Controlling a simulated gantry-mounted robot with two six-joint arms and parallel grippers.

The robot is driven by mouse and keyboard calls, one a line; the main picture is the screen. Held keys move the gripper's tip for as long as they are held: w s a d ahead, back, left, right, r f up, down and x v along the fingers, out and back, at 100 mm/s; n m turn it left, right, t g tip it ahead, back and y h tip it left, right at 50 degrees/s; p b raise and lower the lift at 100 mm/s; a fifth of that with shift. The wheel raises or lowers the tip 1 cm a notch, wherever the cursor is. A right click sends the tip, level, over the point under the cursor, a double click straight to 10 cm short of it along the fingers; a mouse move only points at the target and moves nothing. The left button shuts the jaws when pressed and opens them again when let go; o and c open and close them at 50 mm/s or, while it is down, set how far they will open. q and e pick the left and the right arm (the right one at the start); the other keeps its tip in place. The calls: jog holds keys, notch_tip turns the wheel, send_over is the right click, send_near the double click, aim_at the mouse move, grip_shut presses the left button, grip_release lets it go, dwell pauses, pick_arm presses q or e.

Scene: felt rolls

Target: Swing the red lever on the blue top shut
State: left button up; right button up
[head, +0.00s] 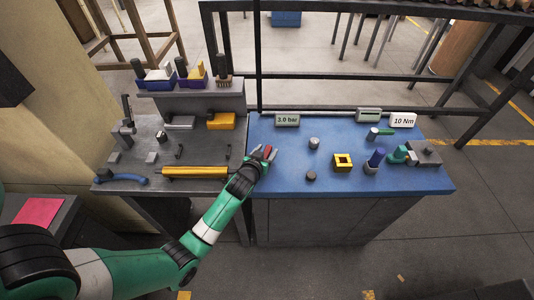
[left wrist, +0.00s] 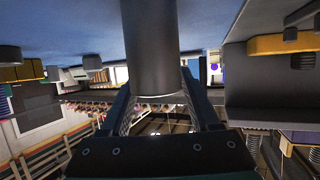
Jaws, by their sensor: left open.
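A small red piece, which looks like the red lever (head: 267,149), shows at the left edge of the blue top (head: 320,185) in the head view. My left gripper (head: 264,152) is at it, with its fingers open around or beside it; the arm hides part of it. In the left wrist view a dark grey cylinder (left wrist: 150,45) stands out from the blue surface between the open fingers of my left gripper (left wrist: 157,105). No red shows in that view, and I cannot tell whether the fingers touch the cylinder. My right gripper is not in view.
On the blue top are a grey knob (head: 314,142), a dark knob (head: 311,176), a yellow square block (head: 342,162) and blue and green fittings (head: 376,158). Displays stand along the back. A grey bench (head: 130,180) with a yellow bar (head: 195,172) adjoins on the left.

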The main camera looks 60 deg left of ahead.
pick_arm(q)
jog(key=shift+w+a+f, duration=0.2)
jog(key=shift+w+a, duration=0.1)
grip_shut()
dwell(1.3)
